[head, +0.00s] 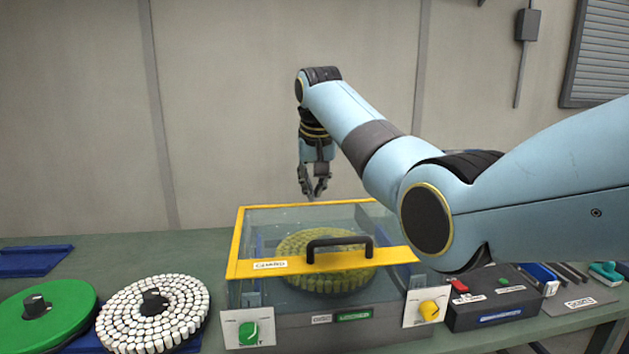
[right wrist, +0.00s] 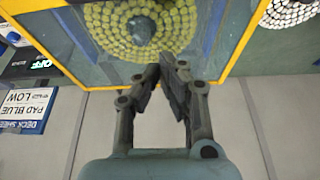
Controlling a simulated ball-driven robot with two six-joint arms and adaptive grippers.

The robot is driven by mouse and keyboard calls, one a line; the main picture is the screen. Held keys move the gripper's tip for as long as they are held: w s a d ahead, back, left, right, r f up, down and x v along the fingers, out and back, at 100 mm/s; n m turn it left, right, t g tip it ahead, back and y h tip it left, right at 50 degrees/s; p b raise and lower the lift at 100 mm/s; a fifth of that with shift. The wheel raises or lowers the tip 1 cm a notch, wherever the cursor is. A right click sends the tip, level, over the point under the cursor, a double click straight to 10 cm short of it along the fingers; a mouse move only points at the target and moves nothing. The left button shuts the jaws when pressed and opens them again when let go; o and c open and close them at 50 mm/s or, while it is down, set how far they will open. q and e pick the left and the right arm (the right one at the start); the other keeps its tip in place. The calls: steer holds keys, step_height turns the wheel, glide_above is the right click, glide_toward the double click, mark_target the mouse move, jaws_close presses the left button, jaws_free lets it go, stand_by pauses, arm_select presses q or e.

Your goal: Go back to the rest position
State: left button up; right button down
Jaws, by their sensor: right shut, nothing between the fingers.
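My right gripper (head: 312,196) hangs from the blue arm, pointing down, above the back part of a clear-topped box with a yellow frame (head: 240,245). It is shut and empty; in the right wrist view its two dark fingers (right wrist: 165,72) meet at the tips. The box's lid is down, with a black handle (head: 340,243) at its front. Under the clear panel sits a disc of yellow-green pieces (head: 320,262), which also shows in the right wrist view (right wrist: 105,28). My left gripper does not show in either view.
Left of the box are a disc of white pieces (head: 180,306), a green disc (head: 60,312) and a blue tray (head: 35,260). A black control box (head: 492,305) and tools stand at the right. A wall (head: 230,110) rises behind the bench.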

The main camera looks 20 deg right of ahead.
steer(key=s+d+f+n, duration=0.1)
steer(key=s+f, duration=0.6)
steer(key=s, duration=0.3)
steer(key=s+d+f+n, duration=0.1)
steer(key=s+f, duration=0.7)
steer(key=s, duration=0.3)
steer(key=s+a+n, duration=0.2)
steer(key=s, duration=2.3)
step_height(320, 180, down, 33)
steer(key=d+g+b, duration=0.1)
steer(key=d+b, duration=0.1)
steer(key=b, duration=0.8)
arm_select(q)
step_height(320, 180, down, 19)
steer(key=b, duration=0.9)
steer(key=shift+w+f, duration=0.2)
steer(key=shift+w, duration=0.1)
arm_select(e)
steer(key=s+f+g, duration=0.1)
steer(key=s+f, duration=0.9)
steer(key=f, duration=0.3)
steer(key=s+d+f+g, duration=0.1)
steer(key=s+f, duration=0.9)
steer(key=f, duration=0.4)
steer(key=shift+s+d+f, duration=0.15)
steer(key=shift+d+f, duration=0.15)
